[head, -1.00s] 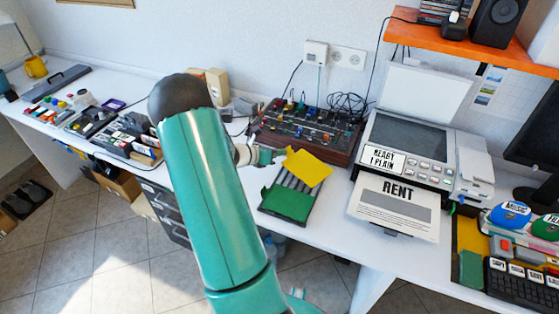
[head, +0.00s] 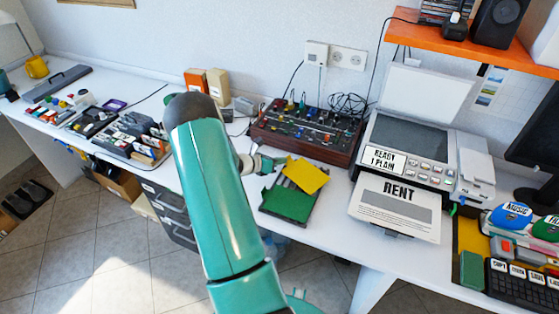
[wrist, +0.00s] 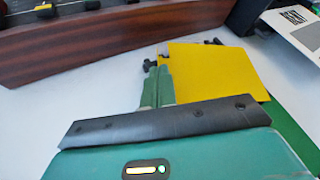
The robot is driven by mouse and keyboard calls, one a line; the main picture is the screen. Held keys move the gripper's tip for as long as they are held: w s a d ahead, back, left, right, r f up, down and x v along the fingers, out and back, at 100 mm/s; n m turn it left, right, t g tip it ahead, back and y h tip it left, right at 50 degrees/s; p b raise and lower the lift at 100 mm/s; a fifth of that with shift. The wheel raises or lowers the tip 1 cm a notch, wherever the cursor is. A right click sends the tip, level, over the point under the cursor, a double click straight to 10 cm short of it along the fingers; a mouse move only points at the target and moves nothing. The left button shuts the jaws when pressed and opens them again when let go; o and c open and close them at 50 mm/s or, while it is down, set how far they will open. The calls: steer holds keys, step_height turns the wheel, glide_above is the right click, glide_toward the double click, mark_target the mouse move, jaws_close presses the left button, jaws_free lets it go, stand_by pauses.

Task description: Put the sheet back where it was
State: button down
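A yellow sheet (head: 307,174) is held at its left side by my gripper (head: 270,162). In the wrist view the gripper's narrow green fingers (wrist: 157,80) are close together at the left edge of the yellow sheet (wrist: 215,65); the exact contact is hard to see. The sheet is over a dark ribbed tray (head: 316,211), and I cannot tell whether it touches it. A green sheet (head: 287,204) lies on the tray's front part. A white sheet marked RENT (head: 385,217) sticks out of the printer front.
The printer (head: 410,135) stands right of the tray, and a wood-sided mixer (head: 305,132) stands behind it. A keyboard (head: 520,285) and colourful discs (head: 510,215) are at the far right. Bare white desk (head: 325,240) shows in front of the tray.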

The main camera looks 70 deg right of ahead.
steer(key=shift+f, duration=0.15)
steer(key=c, duration=2.1)
jaws_free()
steer(key=o, duration=0.4)
steer(key=shift+c, duration=0.2)
steer(key=shift+r, duration=0.4)
steer(key=v, duration=1.2)
